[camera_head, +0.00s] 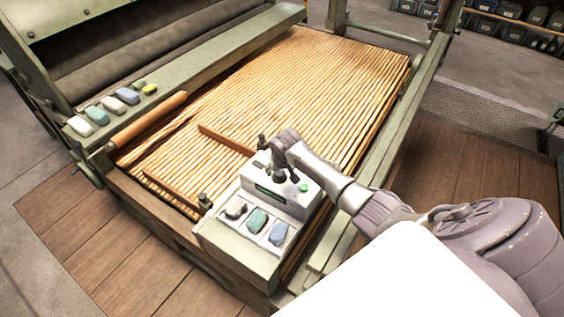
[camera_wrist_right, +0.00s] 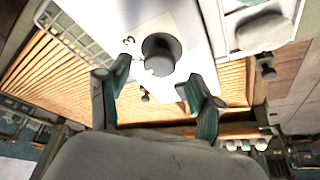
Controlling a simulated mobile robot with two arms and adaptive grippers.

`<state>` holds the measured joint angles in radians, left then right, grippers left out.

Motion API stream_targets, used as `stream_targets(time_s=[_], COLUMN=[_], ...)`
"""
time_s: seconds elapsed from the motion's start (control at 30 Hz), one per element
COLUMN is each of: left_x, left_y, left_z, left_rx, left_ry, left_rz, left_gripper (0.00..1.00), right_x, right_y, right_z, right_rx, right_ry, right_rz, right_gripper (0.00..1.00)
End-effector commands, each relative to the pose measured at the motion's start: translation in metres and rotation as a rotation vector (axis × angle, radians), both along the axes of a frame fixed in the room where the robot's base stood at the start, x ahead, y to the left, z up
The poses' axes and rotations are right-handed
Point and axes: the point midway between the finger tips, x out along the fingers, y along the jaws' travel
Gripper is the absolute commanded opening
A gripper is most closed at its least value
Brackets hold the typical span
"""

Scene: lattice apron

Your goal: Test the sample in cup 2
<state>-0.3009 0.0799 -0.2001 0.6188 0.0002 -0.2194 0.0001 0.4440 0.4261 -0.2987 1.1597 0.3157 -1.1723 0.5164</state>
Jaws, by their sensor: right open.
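A pale test box (camera_head: 285,196) stands on the near corner of the slatted bed. It has a dark display, a green button (camera_head: 303,188) and a dark round knob (camera_head: 280,177). Its front tray has three cups, holding a grey piece (camera_head: 236,210), a teal piece (camera_head: 258,220) in the middle and a blue piece (camera_head: 278,233). I cannot read cup numbers. My right gripper (camera_head: 278,163) is over the knob. In the right wrist view, its open fingers (camera_wrist_right: 158,75) are on either side of the knob (camera_wrist_right: 160,54); contact is unclear. My left gripper is not in view.
The slatted bed (camera_head: 300,80) spreads behind the box, with brown strips (camera_head: 225,139) lying on it. Several coloured pieces (camera_head: 112,105) sit on the green ledge at left, near a wooden roller handle (camera_head: 150,118). Shelves with bins stand at the back right.

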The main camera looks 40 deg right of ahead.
Motion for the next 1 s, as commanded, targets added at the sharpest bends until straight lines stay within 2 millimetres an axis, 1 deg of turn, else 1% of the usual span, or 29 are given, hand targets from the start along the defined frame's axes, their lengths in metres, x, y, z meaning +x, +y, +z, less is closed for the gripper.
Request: stream_targets(time_s=[0.1, 0.3, 0.5, 0.67, 1.0], left_x=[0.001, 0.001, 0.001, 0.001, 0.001], left_y=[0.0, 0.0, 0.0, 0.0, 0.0], left_z=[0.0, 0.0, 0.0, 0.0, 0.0], left_rx=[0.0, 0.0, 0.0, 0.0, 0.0], left_ry=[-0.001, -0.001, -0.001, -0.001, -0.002], left_rz=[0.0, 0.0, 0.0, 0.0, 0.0], left_gripper=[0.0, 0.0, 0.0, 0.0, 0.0], right_x=[-0.007, -0.021, -0.031, -0.034, -0.034], right_y=[0.002, 0.008, 0.013, 0.013, 0.014], right_z=[0.021, 0.057, 0.081, 0.088, 0.089], right_rx=[-0.001, -0.001, 0.0, -0.001, -0.001], right_ry=[-0.004, -0.003, -0.001, 0.0, 0.0], right_rz=[0.001, 0.001, 0.0, 0.0, 0.0], right_gripper=[0.65, 0.65, 0.65, 0.65, 0.65])
